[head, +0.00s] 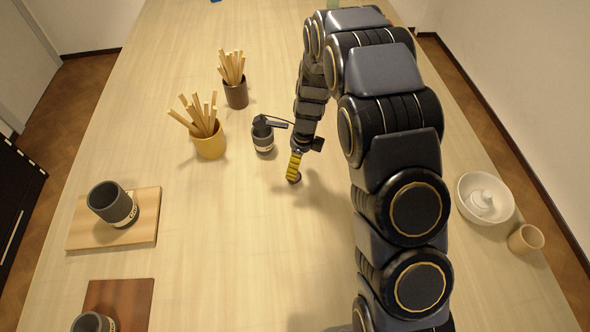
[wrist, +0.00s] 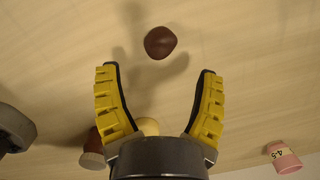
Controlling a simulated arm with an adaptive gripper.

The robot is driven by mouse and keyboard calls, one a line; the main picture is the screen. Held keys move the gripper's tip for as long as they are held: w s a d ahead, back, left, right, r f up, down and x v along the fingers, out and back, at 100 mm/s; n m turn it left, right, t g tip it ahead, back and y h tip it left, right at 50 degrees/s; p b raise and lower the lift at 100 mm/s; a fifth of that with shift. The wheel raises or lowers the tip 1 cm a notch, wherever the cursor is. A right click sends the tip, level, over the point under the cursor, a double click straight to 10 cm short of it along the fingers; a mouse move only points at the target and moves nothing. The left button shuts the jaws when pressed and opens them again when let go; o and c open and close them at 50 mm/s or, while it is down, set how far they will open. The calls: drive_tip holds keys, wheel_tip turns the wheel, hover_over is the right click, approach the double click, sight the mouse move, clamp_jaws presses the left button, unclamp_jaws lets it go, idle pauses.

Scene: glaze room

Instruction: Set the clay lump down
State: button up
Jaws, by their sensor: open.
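The clay lump (wrist: 160,42) is a rounded dark red-brown lump in the wrist view, just beyond my fingertips and between their lines. A gap shows between it and both fingers. My gripper (wrist: 160,70) is open, its yellow ribbed fingers spread, with nothing between them. In the head view my gripper (head: 294,172) points down near the middle of the table (head: 240,240). A small dark bit shows at its tip there, and I cannot make out the lump's full shape in that view.
A dark grey cup (head: 263,142) stands close left of my gripper. Stick-filled yellow (head: 209,142) and brown (head: 236,95) pots stand further left. A cup (head: 110,203) sits on a board (head: 85,240). A white bowl (head: 470,207) and tan cup (head: 525,239) stand right. The front middle is clear.

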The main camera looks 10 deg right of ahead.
sight(299, 177)
drive_tip(key=shift+s+d+r, duration=0.1)
drive_tip(key=shift+d+r, duration=0.05)
drive_tip(key=shift+r, duration=1.05)
drive_tip(key=shift+d+r, duration=0.1)
drive_tip(key=shift+r, duration=1.05)
drive_tip(key=s+d+r+n, duration=0.1)
drive_tip(key=s+r+n, duration=0.5)
drive_tip(key=s, duration=0.4)
drive_tip(key=s+d+r+n+g, duration=0.1)
drive_tip(key=s+r+n, duration=0.5)
drive_tip(key=s+n, duration=0.2)
drive_tip(key=s+d+r+n+g+h, duration=0.1)
drive_tip(key=s+r+n, duration=0.5)
drive_tip(key=s, duration=0.6)
drive_tip(key=shift+d+n, duration=0.4)
drive_tip(key=shift+n, duration=0.7)
drive_tip(key=shift+o, duration=1)
drive_tip(key=shift+s+d+r+n, duration=0.1)
drive_tip(key=shift+s+n, duration=0.3)
drive_tip(key=shift+s, duration=0.15)
